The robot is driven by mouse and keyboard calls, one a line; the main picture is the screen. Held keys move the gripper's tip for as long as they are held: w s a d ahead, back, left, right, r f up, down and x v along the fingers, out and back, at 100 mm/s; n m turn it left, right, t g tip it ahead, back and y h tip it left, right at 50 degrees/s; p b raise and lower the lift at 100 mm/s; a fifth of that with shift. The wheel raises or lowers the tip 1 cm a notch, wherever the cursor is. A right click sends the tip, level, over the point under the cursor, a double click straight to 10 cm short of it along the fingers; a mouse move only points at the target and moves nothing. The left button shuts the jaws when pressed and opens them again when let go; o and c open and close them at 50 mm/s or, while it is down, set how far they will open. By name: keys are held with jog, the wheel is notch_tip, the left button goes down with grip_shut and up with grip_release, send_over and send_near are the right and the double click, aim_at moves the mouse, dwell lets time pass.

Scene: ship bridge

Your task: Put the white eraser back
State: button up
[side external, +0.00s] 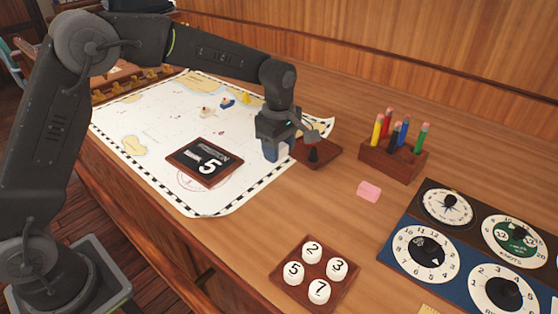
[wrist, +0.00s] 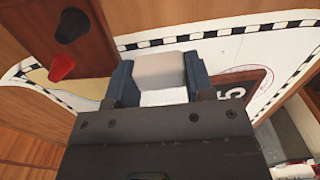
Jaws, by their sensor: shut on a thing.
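My gripper (side external: 276,148) is low over the right edge of the map. In the wrist view my gripper (wrist: 160,82) has its two blue fingers on either side of the white eraser (wrist: 160,68), a pale block with a whiter part nearest the palm. It is shut on the eraser. In the side view the fingers mostly hide the eraser. Whether its underside touches the map, I cannot tell. A brown wooden board (side external: 329,155) lies just right of my gripper. It carries a dark peg, and the wrist view also shows a red one.
A wooden holder (side external: 404,169) with several coloured pencils and a pink block (side external: 369,191) are to the right. A framed number 5 plaque (side external: 205,162) lies on the map (side external: 150,115). A tray of numbered pegs (side external: 314,295) and a dial panel (side external: 400,262) are nearer the front.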

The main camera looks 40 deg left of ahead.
aim_at(279, 170)
jog(key=shift+f, duration=2)
jog(key=shift+f, duration=0.1)
jog(key=o, duration=0.9)
jog(key=shift+c, duration=0.2)
notch_tip(279, 170, up, 12)
jog(key=shift+r, duration=0.15)
